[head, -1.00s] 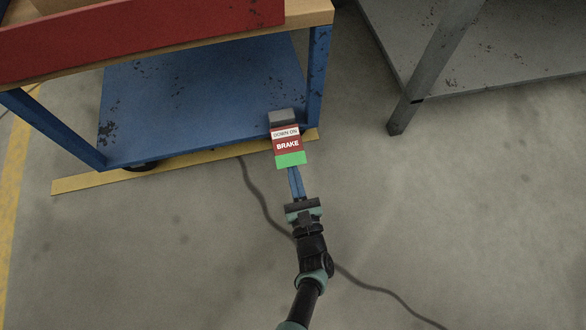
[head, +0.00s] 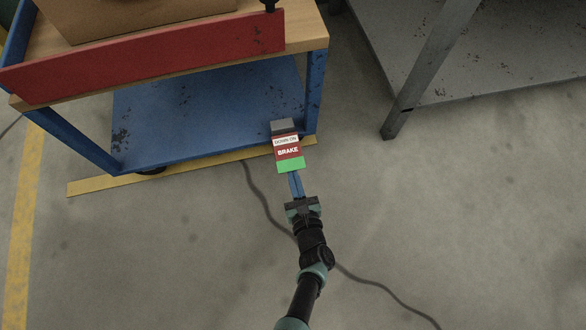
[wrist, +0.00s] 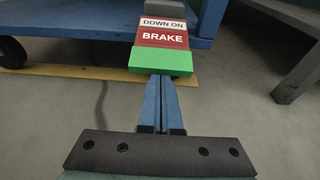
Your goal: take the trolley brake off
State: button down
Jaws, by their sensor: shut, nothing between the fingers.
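The trolley (head: 210,110) has a blue lower shelf, blue legs and a wooden top with a red board. Its brake pedal (head: 288,151) sticks out from the lower shelf's front edge near the right leg. The pedal carries a "DOWN ON" label, a red "BRAKE" band and a green end, and it also shows in the wrist view (wrist: 163,40). My gripper (head: 294,177) is shut and empty, its blue fingers pointing at the green end. In the wrist view the fingertips (wrist: 161,80) meet the green edge or lie just under it; I cannot tell whether they touch.
A yellow strip (head: 110,184) lies on the floor along the trolley's front. A dark cable (head: 262,200) runs across the floor under my arm. A grey metal table (head: 470,60) with a leg stands at the right. The floor at the lower right is mostly clear.

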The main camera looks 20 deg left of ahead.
jog(key=shift+s+d+r+g+h+p, duration=0.15)
jog(key=shift+r+g+h+p, duration=0.7)
jog(key=shift+p, duration=1.2)
jog(key=shift+s+r+t+y+p, duration=0.1)
jog(key=shift+r+t+y+p, duration=0.25)
jog(key=shift+r+p, duration=1)
jog(key=p, duration=0.2)
send_near(290, 155)
jog(key=s+d, duration=0.1)
jog(key=s+d+f, duration=0.1)
jog(key=s, duration=0.1)
jog(key=s+d, duration=0.1)
jog(key=shift+s+f, duration=0.2)
jog(key=shift+s, duration=0.1)
